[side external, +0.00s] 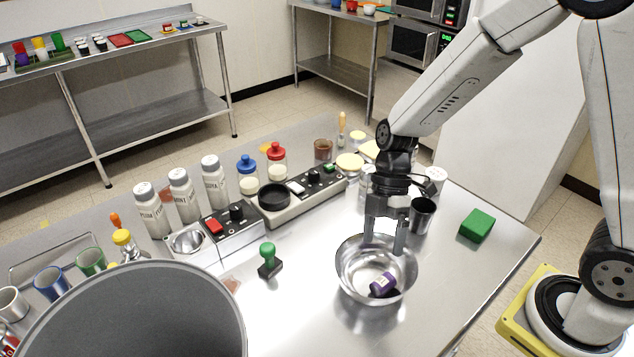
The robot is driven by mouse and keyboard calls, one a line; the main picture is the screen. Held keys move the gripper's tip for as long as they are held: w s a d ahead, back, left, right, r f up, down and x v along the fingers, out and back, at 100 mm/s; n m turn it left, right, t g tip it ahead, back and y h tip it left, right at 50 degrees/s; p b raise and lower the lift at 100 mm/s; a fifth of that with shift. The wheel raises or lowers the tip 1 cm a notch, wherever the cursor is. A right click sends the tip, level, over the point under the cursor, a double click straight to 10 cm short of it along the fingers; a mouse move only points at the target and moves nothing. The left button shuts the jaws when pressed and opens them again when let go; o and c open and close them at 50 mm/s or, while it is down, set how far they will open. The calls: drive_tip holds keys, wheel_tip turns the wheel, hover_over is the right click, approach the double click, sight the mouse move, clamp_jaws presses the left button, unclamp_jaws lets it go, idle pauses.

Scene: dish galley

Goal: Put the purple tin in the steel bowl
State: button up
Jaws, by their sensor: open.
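The steel bowl (352,287) stands on the metal table, right of the middle in the side external view. The purple tin (382,285) lies tipped on its side inside the bowl, against the lower right of its inner wall. My gripper (384,247) is open and points down over the back part of the bowl. Its fingers are apart with nothing between them, and the tin lies below them. I cannot tell exactly how high the fingertips are above the bowl's floor.
A dark metal cup (421,215) stands close behind the bowl, right of my gripper. A green block (477,225) lies farther right. A green-handled stamp (268,260) stands left of the bowl. A large grey container (140,315) fills the lower left. The table's front right is clear.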

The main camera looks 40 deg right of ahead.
drive_tip(key=shift+d, duration=0.1)
drive_tip(key=s+d+r+m+t+h, duration=0.1)
drive_tip(key=d+m+t+h, duration=0.3)
drive_tip(key=m, duration=1.3)
drive_tip(key=d+r+t, duration=0.1)
drive_tip(key=d+t, duration=0.1)
drive_tip(key=d, duration=0.2)
drive_tip(key=shift+s+r+h, duration=0.2)
drive_tip(key=shift+s+h, duration=0.1)
drive_tip(key=shift+s, duration=0.1)
